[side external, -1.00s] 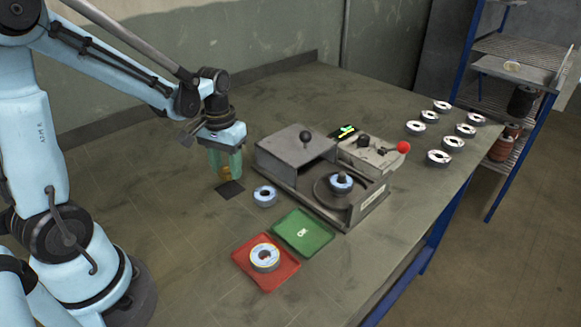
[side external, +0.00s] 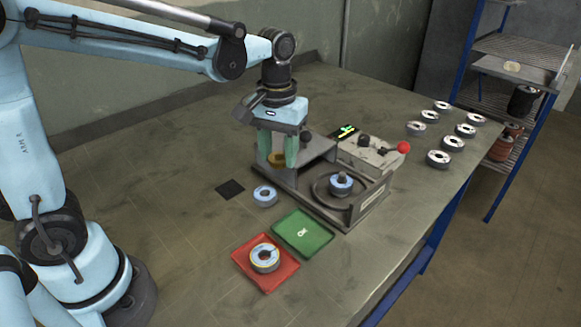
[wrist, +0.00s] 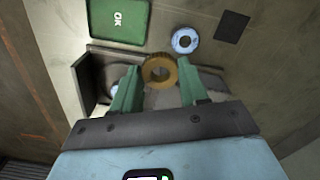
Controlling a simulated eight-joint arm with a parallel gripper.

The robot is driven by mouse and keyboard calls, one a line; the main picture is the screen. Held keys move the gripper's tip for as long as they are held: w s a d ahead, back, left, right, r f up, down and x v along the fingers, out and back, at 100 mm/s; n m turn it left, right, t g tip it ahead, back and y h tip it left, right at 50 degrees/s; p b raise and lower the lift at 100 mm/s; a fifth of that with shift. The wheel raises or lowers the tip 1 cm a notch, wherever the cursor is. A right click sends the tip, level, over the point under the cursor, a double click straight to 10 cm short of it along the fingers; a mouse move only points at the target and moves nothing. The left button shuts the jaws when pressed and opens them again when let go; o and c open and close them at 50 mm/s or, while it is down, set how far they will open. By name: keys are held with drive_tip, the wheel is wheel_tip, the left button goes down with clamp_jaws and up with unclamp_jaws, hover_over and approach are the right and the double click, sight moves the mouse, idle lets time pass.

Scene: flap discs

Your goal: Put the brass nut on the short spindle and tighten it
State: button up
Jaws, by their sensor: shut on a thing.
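The brass nut (side external: 277,160) is a yellow-brown ring held between the green fingers of my gripper (side external: 277,156). In the wrist view the nut (wrist: 159,72) sits between the fingertips, its hole facing the camera. My gripper is in the air near the left part of the grey machine (side external: 352,219). The short spindle shows at the right of the machine, in a round recess, as a dark tip through a blue-and-grey disc (side external: 341,187). My gripper is left of it and apart from it. In the wrist view my left finger hides most of that disc.
A loose disc (side external: 264,195) lies left of the machine, near a black square (side external: 230,189). A green OK tray (side external: 285,224) and a red tray (side external: 239,256) holding a disc lie in front. Several discs (side external: 438,159) lie at right.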

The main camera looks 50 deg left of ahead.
hover_over(343, 173)
drive_tip(key=f, duration=0.1)
drive_tip(key=shift+s+f, duration=0.1)
drive_tip(key=shift+f, duration=1.9)
drive_tip(key=shift+f, duration=1.2)
idle(0.5)
drive_tip(key=shift+f, duration=0.35)
drive_tip(key=shift+f, duration=0.15)
